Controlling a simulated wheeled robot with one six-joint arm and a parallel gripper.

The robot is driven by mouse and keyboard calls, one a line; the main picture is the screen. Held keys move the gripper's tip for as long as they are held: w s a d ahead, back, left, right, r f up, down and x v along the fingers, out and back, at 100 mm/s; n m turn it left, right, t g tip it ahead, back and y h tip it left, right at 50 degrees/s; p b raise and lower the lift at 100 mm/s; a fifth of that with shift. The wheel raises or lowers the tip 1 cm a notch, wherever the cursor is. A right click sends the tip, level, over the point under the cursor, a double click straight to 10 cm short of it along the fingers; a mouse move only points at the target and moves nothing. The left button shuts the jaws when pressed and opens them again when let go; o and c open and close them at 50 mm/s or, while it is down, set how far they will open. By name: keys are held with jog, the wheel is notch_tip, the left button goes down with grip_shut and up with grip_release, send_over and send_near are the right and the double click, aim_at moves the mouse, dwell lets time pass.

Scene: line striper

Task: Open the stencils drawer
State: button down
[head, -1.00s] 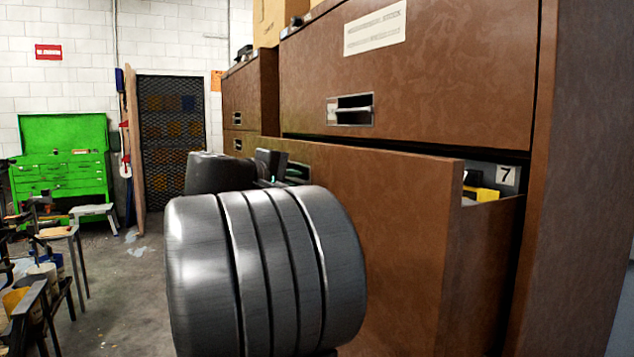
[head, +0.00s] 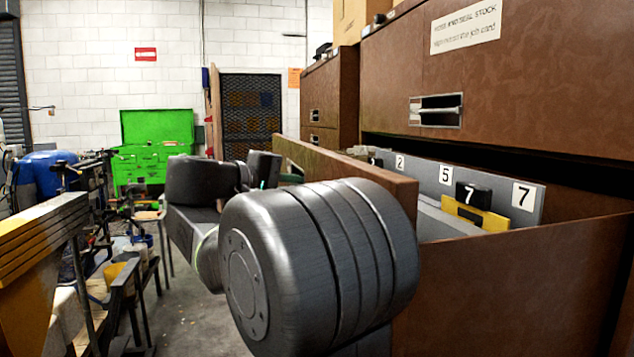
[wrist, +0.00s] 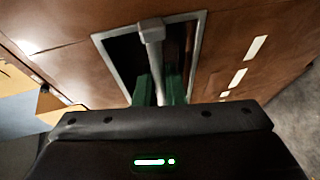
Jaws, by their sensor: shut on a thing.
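The stencils drawer (head: 404,190) is a brown cabinet drawer that stands pulled out in the head view. Inside it are grey plates with number labels such as 2, 5 and 7 (head: 445,176), and a yellow piece (head: 474,212). My gripper (wrist: 160,92) is shut on the drawer handle (wrist: 152,38), a pale bar in a framed recess of the drawer front, in the wrist view. Its green fingers lie on both sides of the bar. In the head view my arm hides the handle and most of the drawer front.
A closed drawer with a handle (head: 436,110) and a paper label (head: 466,26) is above. A second brown cabinet (head: 328,98) stands behind. A green tool chest (head: 156,150) is at the far wall. Benches and clutter (head: 45,240) line the left; grey floor shows between.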

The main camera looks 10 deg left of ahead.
jog(key=shift+s+a+f, duration=0.1)
jog(key=shift+s+a, duration=0.1)
jog(key=shift+a, duration=0.25)
jog(key=shift+s+a, duration=0.15)
jog(key=shift+a, duration=0.3)
jog(key=c, duration=1.8)
grip_release()
jog(key=p+v, duration=0.1)
jog(key=v, duration=1.3)
jog(key=shift+w+d, duration=0.1)
jog(key=x, duration=1.3)
jog(key=shift+w+d+b, duration=0.25)
jog(key=shift+d+b, duration=0.05)
jog(key=shift+b, duration=0.1)
jog(key=shift+a, duration=0.1)
